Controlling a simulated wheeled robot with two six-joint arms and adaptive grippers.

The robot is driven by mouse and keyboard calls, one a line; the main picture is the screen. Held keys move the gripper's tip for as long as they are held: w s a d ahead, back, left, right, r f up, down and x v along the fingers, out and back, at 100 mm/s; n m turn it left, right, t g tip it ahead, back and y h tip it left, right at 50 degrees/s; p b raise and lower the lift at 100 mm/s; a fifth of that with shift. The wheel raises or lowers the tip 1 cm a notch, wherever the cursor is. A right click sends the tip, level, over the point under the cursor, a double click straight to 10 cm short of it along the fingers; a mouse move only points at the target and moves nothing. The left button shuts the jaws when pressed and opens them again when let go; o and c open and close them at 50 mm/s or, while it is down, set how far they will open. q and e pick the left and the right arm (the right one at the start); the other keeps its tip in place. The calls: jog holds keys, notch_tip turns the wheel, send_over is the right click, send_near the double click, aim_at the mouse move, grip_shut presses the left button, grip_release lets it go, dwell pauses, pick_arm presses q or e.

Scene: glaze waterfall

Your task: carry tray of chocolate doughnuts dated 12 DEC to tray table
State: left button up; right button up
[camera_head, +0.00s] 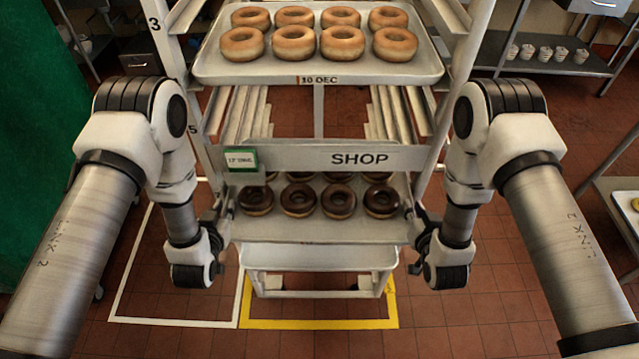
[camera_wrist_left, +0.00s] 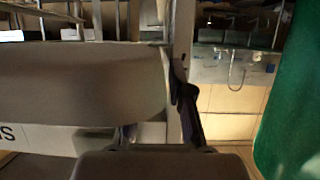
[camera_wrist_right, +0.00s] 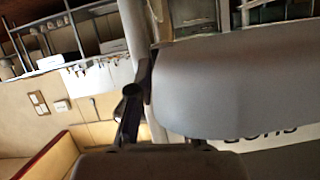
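A grey tray (camera_head: 310,234) of chocolate doughnuts (camera_head: 338,201) sits in the lower part of a metal rack, below the SHOP panel (camera_head: 360,159). The panel hides the tray's back part, and I can read no date on it. My left gripper (camera_head: 222,235) is by the tray's left edge, and my right gripper (camera_head: 418,232) is by its right edge. Touch is unclear at both. A dark finger shows in the left wrist view (camera_wrist_left: 188,112) and another in the right wrist view (camera_wrist_right: 130,112). Neither grip opening can be made out. I cannot clearly identify the tray table.
An upper tray (camera_head: 210,70) labelled 10 DEC holds plain doughnuts (camera_head: 295,42). A green card (camera_head: 241,159) is on the panel's left. White and yellow lines (camera_head: 320,324) mark the floor. A table (camera_head: 622,190) is at far right, a shelf with cups (camera_head: 545,54) behind.

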pick_arm(q)
grip_shut()
pick_arm(e)
grip_shut()
pick_arm(q)
jog(key=shift+r, duration=0.1)
pick_arm(e)
jog(key=shift+r, duration=0.1)
